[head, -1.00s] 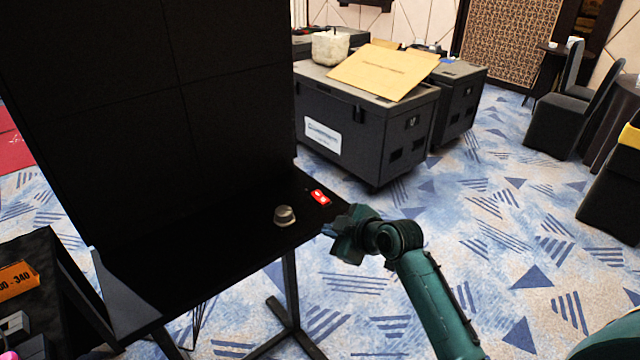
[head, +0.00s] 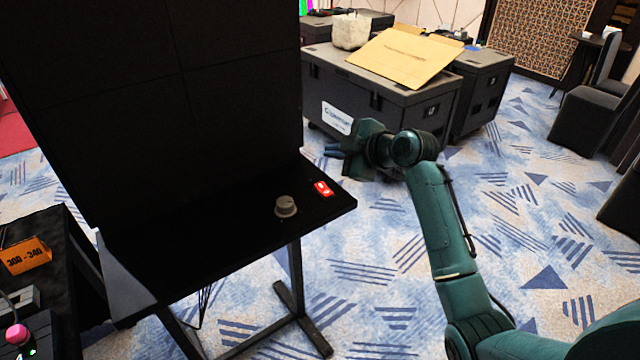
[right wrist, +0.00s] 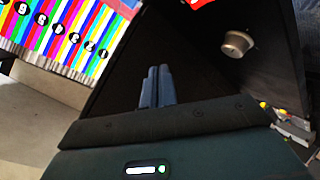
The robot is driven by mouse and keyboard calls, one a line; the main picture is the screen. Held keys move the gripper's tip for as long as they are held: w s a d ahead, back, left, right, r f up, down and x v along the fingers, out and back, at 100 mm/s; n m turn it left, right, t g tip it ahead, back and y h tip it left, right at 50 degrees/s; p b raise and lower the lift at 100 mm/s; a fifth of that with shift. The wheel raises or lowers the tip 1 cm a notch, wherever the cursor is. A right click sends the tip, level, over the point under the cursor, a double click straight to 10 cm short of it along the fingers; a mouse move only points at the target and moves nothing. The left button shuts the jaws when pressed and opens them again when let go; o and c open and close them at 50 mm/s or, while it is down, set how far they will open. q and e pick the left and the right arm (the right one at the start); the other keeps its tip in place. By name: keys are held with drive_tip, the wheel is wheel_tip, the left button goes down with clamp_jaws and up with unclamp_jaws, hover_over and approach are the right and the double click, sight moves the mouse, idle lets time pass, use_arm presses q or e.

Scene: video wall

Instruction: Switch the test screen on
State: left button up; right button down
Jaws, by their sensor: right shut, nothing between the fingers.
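A red switch (head: 323,188) with white marks sits near the right end of a black shelf (head: 220,240). I cannot tell which way it is set. A grey round knob (head: 286,206) stands to its left. A tall black tiled panel (head: 130,110) rises behind the shelf, its face dark. My right gripper (head: 331,151) is shut and empty, raised near the shelf's right back corner, apart from the switch in the picture. The right wrist view shows its closed fingers (right wrist: 157,85), the knob (right wrist: 237,43) and a sliver of the switch (right wrist: 200,2). My left gripper is out of view.
Colour bars with numbered circles (right wrist: 60,35) show in the right wrist view. Dark cases (head: 385,95) bearing a board (head: 405,55) stand behind. A side table with an orange card (head: 24,256) is at left. Patterned carpet (head: 400,280) is open at right.

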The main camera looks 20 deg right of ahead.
drive_tip(key=b, duration=0.5)
hover_over(326, 189)
drive_tip(key=s, duration=0.1)
wheel_tip(326, 189, down, 7)
drive_tip(key=shift+s+d+r, duration=0.15)
drive_tip(key=shift+r, duration=0.05)
drive_tip(key=shift+w+f+b, duration=0.25)
drive_tip(key=shift+f+b, duration=0.3)
drive_tip(key=shift+f, duration=0.05)
drive_tip(key=shift+w+f, duration=0.1)
drive_tip(key=shift+f, duration=0.2)
use_arm(q)
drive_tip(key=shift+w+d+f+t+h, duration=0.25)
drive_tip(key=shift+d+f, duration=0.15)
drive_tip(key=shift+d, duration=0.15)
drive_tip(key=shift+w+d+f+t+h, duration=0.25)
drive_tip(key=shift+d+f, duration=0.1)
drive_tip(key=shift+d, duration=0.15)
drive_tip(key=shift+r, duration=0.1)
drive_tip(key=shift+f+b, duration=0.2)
drive_tip(key=shift+b, duration=0.15)
use_arm(e)
drive_tip(key=shift+f, duration=0.1)
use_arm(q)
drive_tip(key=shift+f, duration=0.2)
use_arm(e)
drive_tip(key=shift+w+f, duration=0.15)
drive_tip(key=shift+f, duration=0.1)
